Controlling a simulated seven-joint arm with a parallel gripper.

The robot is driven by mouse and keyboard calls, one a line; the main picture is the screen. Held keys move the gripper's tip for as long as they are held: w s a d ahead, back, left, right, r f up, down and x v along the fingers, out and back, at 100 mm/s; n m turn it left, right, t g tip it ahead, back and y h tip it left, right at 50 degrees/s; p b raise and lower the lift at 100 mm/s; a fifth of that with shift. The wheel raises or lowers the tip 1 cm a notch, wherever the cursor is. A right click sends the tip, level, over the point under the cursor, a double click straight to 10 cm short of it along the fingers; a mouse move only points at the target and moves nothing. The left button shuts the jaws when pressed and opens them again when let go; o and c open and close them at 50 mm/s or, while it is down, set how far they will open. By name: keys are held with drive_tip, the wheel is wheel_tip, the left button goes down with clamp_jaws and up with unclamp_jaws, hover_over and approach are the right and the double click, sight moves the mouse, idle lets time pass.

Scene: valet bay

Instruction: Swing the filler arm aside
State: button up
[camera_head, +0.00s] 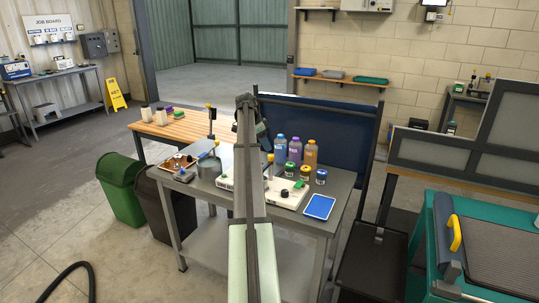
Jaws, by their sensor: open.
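My arm reaches from the bottom centre over the steel worktable (208,192) and hides part of it. My gripper (263,133) shows small and dark at the arm's far end, above the table's back part. It is open, with nothing seen between its fingers. A white base unit (287,199) on the table carries a short upright with a yellow top (270,160), a green part and a black knob. This may hold the filler arm, but I cannot tell for sure. A second dark post with a yellow top (211,125) stands further left.
Several bottles (295,149) and small jars stand behind the white unit. A grey metal can (209,168) and a brown tray (178,162) are at the left. A dark blue panel (340,125) rises behind the table.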

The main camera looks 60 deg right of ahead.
sight(270, 156)
drive_tip(key=shift+x, duration=3.1)
clamp_jaws()
